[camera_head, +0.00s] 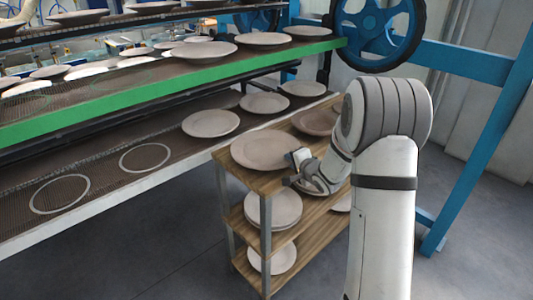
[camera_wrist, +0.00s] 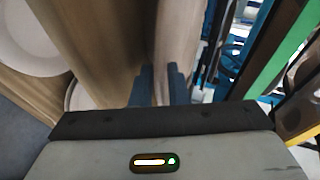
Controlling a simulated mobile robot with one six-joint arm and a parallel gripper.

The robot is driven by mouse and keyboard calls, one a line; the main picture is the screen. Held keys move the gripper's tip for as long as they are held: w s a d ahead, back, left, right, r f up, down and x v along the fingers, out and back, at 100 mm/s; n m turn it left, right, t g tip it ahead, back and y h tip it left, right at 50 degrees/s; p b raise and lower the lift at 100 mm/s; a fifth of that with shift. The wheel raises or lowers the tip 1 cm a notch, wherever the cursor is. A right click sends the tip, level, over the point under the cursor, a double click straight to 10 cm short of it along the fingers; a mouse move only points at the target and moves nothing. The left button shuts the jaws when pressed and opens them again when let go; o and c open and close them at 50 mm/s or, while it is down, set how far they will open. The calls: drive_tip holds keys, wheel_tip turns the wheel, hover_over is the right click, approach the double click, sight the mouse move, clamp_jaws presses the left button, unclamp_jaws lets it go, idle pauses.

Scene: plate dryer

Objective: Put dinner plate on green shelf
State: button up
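A pale pinkish dinner plate (camera_head: 262,149) lies level at the top of a wooden cart (camera_head: 243,184), near its left end. My gripper (camera_head: 294,168) is at the plate's right rim. In the wrist view my two fingers (camera_wrist: 160,84) stand a narrow gap apart, with the plate (camera_wrist: 178,35) seen nearly edge-on at them; whether they press on its rim is unclear. The green shelf (camera_head: 130,91) is the green-edged rack level at upper left. Several plates stand along it, and its front left part looks bare. Its green edge shows in the wrist view (camera_wrist: 275,55).
A lower mesh shelf (camera_head: 105,173) holds several plates and two empty white rings (camera_head: 60,194). Another plate (camera_head: 318,121) is at the cart's back, with stacked plates (camera_head: 272,206) below. A blue wheel (camera_head: 378,32) and blue frame stand at right. Floor in front is clear.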

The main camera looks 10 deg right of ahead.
clamp_jaws()
idle(1.3)
